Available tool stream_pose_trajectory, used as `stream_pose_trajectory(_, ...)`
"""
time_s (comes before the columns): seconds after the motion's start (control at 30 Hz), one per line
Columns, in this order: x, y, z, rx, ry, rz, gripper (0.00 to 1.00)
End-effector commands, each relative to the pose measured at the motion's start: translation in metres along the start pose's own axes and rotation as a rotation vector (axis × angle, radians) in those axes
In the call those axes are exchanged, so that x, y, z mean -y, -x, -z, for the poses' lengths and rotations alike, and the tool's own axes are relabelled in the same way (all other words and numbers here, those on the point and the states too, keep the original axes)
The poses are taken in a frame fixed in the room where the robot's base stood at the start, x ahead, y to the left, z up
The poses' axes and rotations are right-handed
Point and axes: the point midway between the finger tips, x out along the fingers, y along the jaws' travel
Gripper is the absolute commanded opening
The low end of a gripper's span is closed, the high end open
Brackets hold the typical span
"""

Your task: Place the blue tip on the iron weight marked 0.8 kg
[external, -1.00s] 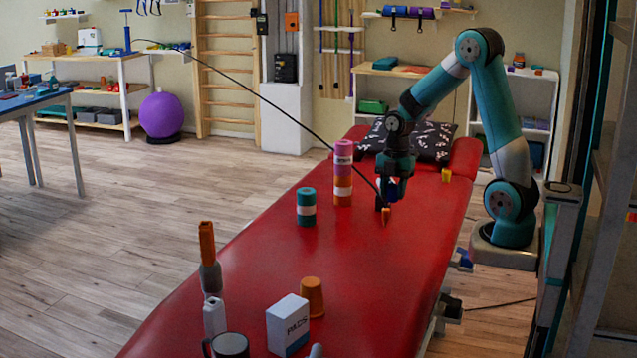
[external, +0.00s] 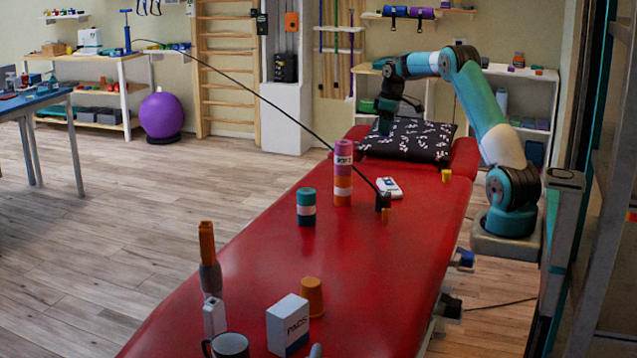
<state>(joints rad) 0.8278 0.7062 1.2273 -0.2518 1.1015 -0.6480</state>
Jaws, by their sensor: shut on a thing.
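My gripper (external: 384,124) is raised at the far end of the red treatment table, in front of the dark patterned pillow in the picture. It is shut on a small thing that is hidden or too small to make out. I cannot pick out the blue tip for certain. A small dark block (external: 383,201) stands on the table with a small orange piece (external: 386,216) at its near side. A small yellow block (external: 446,175) is near the table's right edge. No 0.8 kg marking is readable, so I cannot tell which thing is that weight.
On the red table (external: 250,270) are a pink and orange roll stack (external: 343,172), a teal roll (external: 306,207), a white device (external: 390,187), an orange cup (external: 312,296), a pads box (external: 288,325) and a mug (external: 229,346). A thin black line (external: 260,97) crosses the view.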

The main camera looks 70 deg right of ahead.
Motion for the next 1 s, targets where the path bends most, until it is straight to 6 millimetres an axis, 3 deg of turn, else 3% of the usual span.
stream_pose_trajectory(0.17,-0.01,-0.015,-0.004,0.0,-0.055,-0.004,0.15)
stream_pose_trajectory(0.6,-0.009,-0.13,-0.021,0.001,-0.051,-0.004,0.15)
stream_pose_trajectory(1.0,-0.009,-0.173,-0.028,0.0,-0.051,-0.006,0.15)
